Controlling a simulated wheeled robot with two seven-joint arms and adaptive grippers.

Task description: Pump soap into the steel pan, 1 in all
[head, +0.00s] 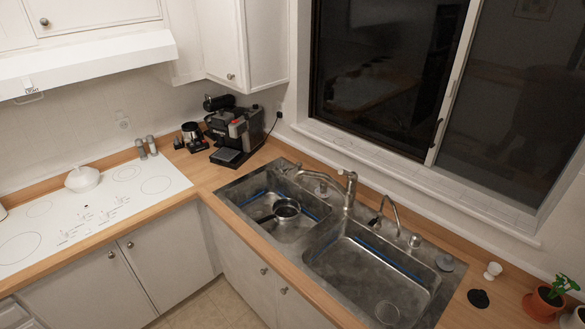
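The steel pan (287,208) is small and round and stands in the left basin of the double steel sink (238,184). Its dark handle points down and left in the picture. I cannot see any soap in it. Several fittings stand on the sink's back rim, among them a tall faucet (350,188), a slim curved spout (391,207) and short knob-like fittings, one left of the faucet (322,188) and one farther right (415,241). I cannot tell for sure which one is the soap pump. Neither of my grippers is in view.
The right basin (365,260) looks empty. A coffee machine (237,132) stands in the counter corner, left of the sink. A white cooktop (90,210) carries a white pot (82,179). A potted plant (545,303) stands at the lower right, near a black disc (478,298).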

